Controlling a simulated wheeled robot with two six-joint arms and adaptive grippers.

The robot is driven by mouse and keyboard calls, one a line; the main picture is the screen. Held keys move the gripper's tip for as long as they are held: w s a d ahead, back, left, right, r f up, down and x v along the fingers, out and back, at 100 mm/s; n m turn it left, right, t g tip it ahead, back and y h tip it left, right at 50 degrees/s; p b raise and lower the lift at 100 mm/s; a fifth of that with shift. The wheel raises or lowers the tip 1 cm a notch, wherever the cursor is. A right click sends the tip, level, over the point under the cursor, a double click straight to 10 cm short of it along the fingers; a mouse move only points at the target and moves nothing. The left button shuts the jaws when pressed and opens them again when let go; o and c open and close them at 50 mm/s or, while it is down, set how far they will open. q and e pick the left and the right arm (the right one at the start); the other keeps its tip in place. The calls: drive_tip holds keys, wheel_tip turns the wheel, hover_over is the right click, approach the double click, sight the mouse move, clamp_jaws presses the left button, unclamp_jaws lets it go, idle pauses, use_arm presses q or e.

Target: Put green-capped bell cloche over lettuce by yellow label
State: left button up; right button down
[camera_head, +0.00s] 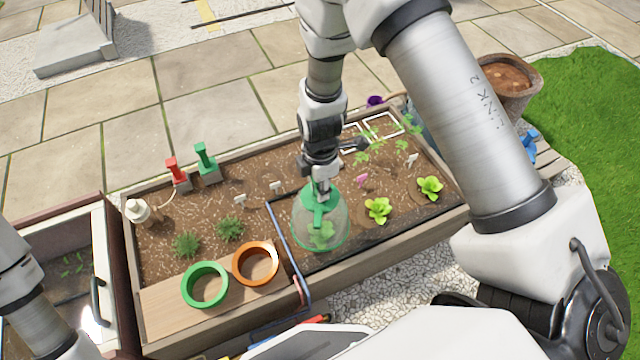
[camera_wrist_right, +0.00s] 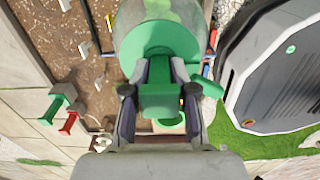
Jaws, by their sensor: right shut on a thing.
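My right gripper (camera_head: 321,187) is shut on the green cap of the clear bell cloche (camera_head: 336,228). In the right wrist view the fingers (camera_wrist_right: 160,85) close on the green handle, and the clear dome (camera_wrist_right: 125,40) lies beyond. The cloche is upright, and a lettuce (camera_head: 320,236) shows through its wall. I cannot tell whether its rim touches the soil. Two more lettuces stand uncovered: one just right of the cloche (camera_head: 378,210) and one farther right (camera_head: 430,188). A pink label (camera_head: 362,180) stands behind the middle one. My left gripper is out of view.
The wooden planter has a blue divider bar (camera_head: 285,243) left of the cloche. Red (camera_head: 176,173) and green (camera_head: 206,160) handled tools stand at the back left. White labels (camera_head: 240,199) stand in the soil.

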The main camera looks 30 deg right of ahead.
wheel_tip(320, 180, down, 8)
drive_tip(key=b, duration=0.4)
drive_tip(key=shift+r+b, duration=0.2)
drive_tip(key=shift+b, duration=0.2)
drive_tip(key=shift+f, duration=0.25)
drive_tip(key=c, duration=0.8)
unclamp_jaws()
drive_tip(key=shift+c, duration=0.2)
wheel_tip(320, 180, up, 12)
